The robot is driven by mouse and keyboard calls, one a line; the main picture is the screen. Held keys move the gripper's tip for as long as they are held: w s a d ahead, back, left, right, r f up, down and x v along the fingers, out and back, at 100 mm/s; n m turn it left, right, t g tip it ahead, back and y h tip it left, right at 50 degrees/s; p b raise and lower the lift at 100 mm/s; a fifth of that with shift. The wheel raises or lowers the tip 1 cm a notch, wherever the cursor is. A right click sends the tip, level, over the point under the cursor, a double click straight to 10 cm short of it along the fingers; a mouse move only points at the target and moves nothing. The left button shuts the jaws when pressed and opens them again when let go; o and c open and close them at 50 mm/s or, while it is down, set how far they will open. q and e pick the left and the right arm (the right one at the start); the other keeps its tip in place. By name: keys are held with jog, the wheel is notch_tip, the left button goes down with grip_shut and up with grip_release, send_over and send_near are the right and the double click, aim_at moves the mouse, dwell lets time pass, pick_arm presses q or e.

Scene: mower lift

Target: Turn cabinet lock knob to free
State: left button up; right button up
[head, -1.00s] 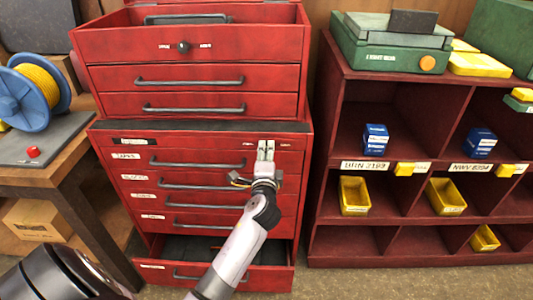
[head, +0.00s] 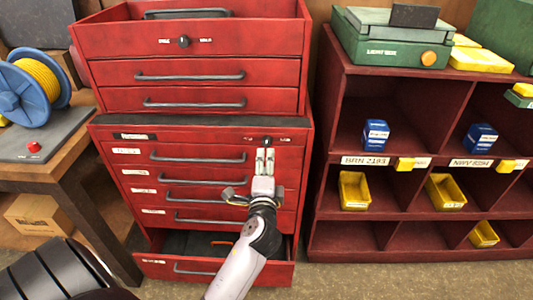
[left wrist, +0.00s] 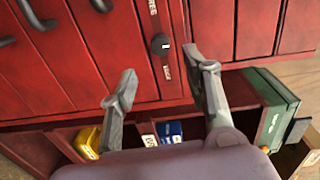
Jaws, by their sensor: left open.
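The red tool cabinet (head: 219,134) carries a small dark lock knob (head: 267,140) on the strip above its lower drawers, with a white label on each side. In the left wrist view the knob (left wrist: 160,44) is round and dark with a pale mark. One label beside it reads FREE (left wrist: 153,8); the other is hard to read. My left gripper (head: 265,155) is open and empty just below the knob in the head view. In the left wrist view its fingers (left wrist: 162,68) are spread, with the knob showing beyond the gap, apparently untouched. My right gripper is not in view.
A second knob (head: 184,42) sits on the upper chest. The bottom drawer (head: 213,272) stands open below my arm. A dark red shelf (head: 330,120) with yellow bins and blue boxes stands on the right. A bench (head: 60,170) with a blue reel (head: 20,98) is on the left.

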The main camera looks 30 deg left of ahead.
pick_arm(q)
jog(key=v, duration=0.4)
jog(key=shift+s+d, duration=0.1)
jog(key=shift+s, duration=0.1)
jog(key=shift+f, duration=0.1)
